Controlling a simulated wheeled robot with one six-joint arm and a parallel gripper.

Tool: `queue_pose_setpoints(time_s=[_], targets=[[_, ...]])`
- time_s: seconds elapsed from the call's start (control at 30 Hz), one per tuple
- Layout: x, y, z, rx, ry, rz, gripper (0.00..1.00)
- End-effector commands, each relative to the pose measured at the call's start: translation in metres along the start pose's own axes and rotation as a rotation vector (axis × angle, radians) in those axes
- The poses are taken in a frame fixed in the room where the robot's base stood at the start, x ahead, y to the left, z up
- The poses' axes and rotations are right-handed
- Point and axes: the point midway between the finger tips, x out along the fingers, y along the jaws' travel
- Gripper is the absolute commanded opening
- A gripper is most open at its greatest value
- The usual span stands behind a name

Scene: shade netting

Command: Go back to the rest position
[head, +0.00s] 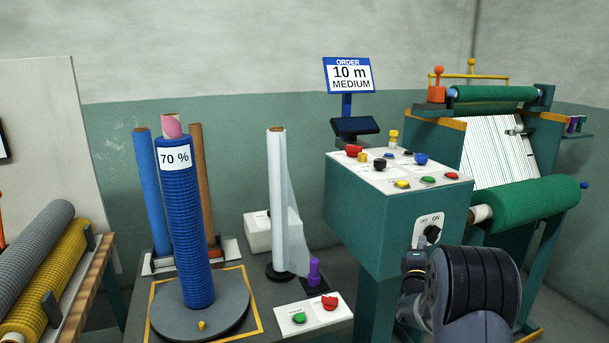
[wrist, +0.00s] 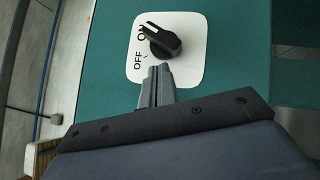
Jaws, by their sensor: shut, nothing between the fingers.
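My gripper (wrist: 158,76) is shut and empty in the wrist view, its fingertips just below the black rotary switch (wrist: 162,42). The fingers appear apart from the knob, though the exact gap is hard to judge. The switch sits on a white OFF/ON plate (wrist: 187,73), with one end of its handle beside ON. In the head view the same switch (head: 432,235) is on the front of the green control box (head: 372,222). My dark arm is in front of the box's lower right, and the fingertips cannot be made out there.
The box top has several coloured buttons, under an order sign (head: 348,75) reading 10 m MEDIUM. A green net roll (head: 527,203) on a machine is close on the right. A blue 70 % roll (head: 183,220) stands on a turntable (head: 168,318) at left. A purple-handled object (head: 314,272) stands between.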

Motion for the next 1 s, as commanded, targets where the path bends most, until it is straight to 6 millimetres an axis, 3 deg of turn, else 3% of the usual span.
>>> queue_pose_setpoints(time_s=[0.03,0.4,1.0], targets=[[-0.004,-0.007,-0.004,-0.020,-0.001,0.021,0.00],[-0.015,-0.008,-0.014,-0.116,-0.017,0.127,0.00],[-0.009,-0.001,-0.008,-0.088,-0.014,0.096,0.00]])
